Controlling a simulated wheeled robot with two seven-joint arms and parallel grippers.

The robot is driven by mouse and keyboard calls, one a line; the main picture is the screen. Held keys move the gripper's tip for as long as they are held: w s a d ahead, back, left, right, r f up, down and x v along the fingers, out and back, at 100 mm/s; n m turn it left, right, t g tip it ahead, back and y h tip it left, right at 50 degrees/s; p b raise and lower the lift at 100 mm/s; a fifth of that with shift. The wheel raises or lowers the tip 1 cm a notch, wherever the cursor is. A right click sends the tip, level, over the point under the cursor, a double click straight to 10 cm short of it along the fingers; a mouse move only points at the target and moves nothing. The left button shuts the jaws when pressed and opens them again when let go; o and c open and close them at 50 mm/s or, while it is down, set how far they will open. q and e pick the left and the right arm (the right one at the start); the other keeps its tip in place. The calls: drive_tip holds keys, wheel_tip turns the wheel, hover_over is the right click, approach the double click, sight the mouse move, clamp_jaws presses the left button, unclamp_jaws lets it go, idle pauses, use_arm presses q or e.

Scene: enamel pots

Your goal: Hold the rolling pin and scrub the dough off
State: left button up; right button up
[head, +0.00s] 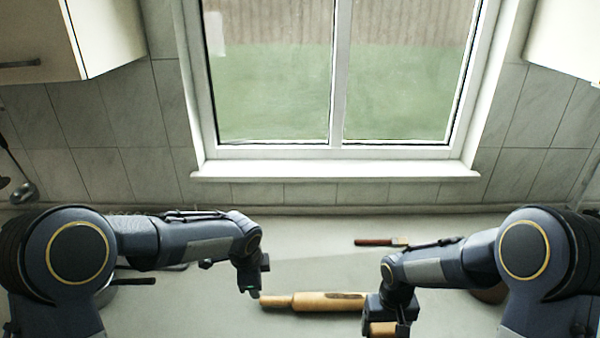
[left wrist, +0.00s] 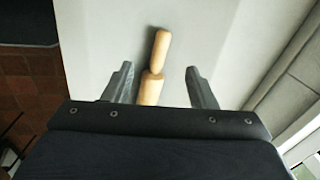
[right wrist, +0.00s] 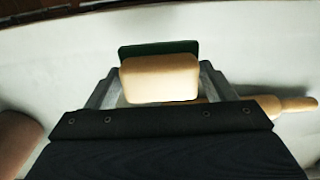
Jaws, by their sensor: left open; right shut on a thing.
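The wooden rolling pin (head: 310,300) lies on the grey counter, crosswise in front of me. A darker brown patch shows along its top near the right gripper; I cannot tell for sure that it is dough. My left gripper (head: 254,291) is open at the pin's left end; in the left wrist view the pin (left wrist: 158,50) runs between its spread fingers (left wrist: 160,82), not gripped. My right gripper (head: 388,312) is shut on a pale yellow sponge (right wrist: 160,80) with a green side. The sponge is by the pin's right part, which it partly hides; contact cannot be told.
A brush with a red-brown handle (head: 375,242) lies behind the pin. A dark handle (head: 135,281) sticks out at the left, partly behind my left arm. A brown round thing (head: 490,294) is partly hidden at the right. The counter between my arms is mostly clear.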

sight(270, 299)
use_arm(q)
drive_tip(key=shift+m, duration=0.8)
drive_tip(key=x, duration=0.5)
drive_tip(key=d+x, duration=0.1)
drive_tip(key=x, duration=0.4)
drive_tip(key=d+x, duration=0.1)
drive_tip(key=x, duration=0.4)
drive_tip(key=shift+w, duration=0.4)
drive_tip(key=c, duration=1)
